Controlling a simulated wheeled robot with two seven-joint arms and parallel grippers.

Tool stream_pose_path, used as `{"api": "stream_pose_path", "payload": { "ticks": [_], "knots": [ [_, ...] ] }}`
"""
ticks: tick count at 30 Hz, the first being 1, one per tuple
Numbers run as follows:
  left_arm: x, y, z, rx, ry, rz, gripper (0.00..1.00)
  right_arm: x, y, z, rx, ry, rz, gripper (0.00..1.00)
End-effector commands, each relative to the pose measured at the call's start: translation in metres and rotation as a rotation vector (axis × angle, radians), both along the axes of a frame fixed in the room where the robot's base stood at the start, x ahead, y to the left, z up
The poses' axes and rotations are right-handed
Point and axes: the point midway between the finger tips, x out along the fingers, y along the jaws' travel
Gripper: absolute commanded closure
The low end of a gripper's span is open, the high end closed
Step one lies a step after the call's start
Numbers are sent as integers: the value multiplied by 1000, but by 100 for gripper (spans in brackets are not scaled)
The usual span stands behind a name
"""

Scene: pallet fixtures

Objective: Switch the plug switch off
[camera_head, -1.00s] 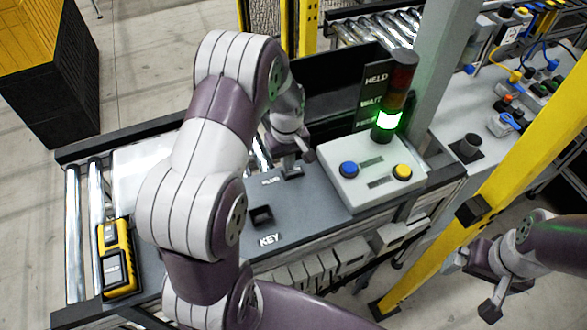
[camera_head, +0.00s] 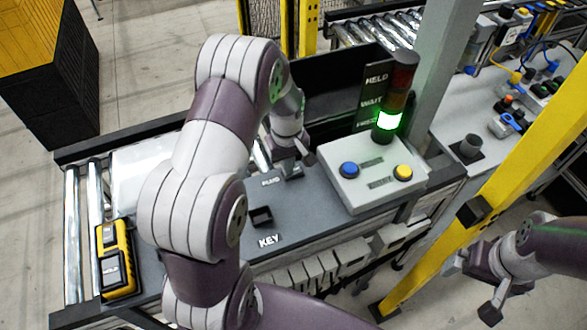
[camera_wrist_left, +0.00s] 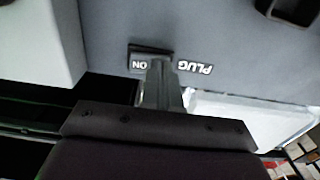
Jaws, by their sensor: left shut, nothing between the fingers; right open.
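The plug switch (camera_wrist_left: 148,48) is a small dark rocker set in the grey panel. Its visible face reads "ON", and the "PLUG" label (camera_wrist_left: 194,67) is beside it. My left gripper (camera_wrist_left: 159,66) is shut and empty, its tips overlapping the edge of the switch in the left wrist view. I cannot tell whether they touch it. In the head view, the left gripper (camera_head: 288,164) points down at the panel by the plug label (camera_head: 270,181), partly hiding the switch. My right gripper (camera_head: 472,286) is open and empty at the lower right, away from the panel.
A control box (camera_head: 372,179) with blue and yellow buttons stands right of the switch. Behind it is a signal tower (camera_head: 390,118), lit green. The key socket (camera_head: 261,216) is in front. A yellow handheld device (camera_head: 117,258) lies left. A yellow post (camera_head: 520,150) stands near my right arm.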

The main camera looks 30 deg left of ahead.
Motion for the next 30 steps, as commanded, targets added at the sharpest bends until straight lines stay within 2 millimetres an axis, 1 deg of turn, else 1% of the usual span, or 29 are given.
{"api": "stream_pose_path", "payload": {
  "ticks": [1,6,15,18,30],
  "knots": [
    [0,0,8,1,-1,0,100,0,0,7,0,0,0,3],
    [0,0,28,1,-1,0,100,0,0,24,0,0,0,3],
    [0,0,61,0,-1,0,100,0,0,52,0,0,0,3],
    [0,0,69,0,-1,0,100,0,0,59,0,0,0,3],
    [0,0,67,0,0,0,100,0,0,57,0,0,0,3]
  ]
}}
